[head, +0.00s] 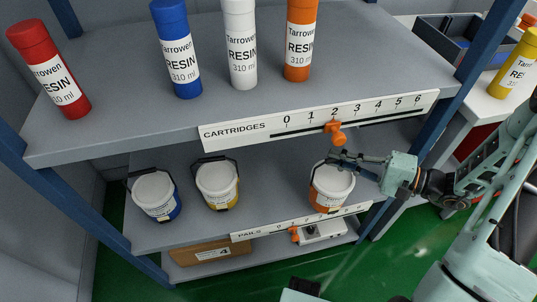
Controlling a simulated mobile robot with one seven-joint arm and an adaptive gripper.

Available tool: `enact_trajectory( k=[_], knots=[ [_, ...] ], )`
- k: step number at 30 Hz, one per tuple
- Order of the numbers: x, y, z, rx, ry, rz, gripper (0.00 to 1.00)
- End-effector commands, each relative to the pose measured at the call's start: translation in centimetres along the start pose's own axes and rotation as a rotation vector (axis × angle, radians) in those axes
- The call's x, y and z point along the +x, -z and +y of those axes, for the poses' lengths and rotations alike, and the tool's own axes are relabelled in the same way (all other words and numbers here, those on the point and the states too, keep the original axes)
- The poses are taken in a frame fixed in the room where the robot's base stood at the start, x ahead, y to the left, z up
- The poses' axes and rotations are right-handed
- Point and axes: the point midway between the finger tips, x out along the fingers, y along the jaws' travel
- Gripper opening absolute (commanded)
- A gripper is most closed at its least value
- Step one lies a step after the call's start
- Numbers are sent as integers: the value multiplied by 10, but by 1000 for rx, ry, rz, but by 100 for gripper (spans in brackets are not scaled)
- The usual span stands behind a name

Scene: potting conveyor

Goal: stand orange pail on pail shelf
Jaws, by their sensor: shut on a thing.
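The orange pail (330,190) has a white lid and a white label. It is upright at the right part of the pail shelf (268,205), the grey middle shelf with a strip marked PAILS along its front edge. My gripper (345,161) reaches in from the right and is shut at the top of the orange pail, by its handle. The fingertips are small here and partly merge with the lid and handle. I cannot tell whether the pail's base touches the shelf. A blue pail (155,195) and a yellow pail (218,184) stand to its left.
The upper shelf (215,107) overhangs close above and holds red, blue, white and orange cartridges. Its CARTRIDGES strip (318,120) has an orange slider (335,132). A blue post (430,135) stands right of the pail. A cardboard box (205,251) lies below.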

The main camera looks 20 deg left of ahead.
Motion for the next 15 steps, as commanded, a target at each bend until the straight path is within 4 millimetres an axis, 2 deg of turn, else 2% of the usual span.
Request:
enact_trajectory(
  k=[15],
  knots=[
    [112,-4,-15,-3,4,-7,0]
  ],
)
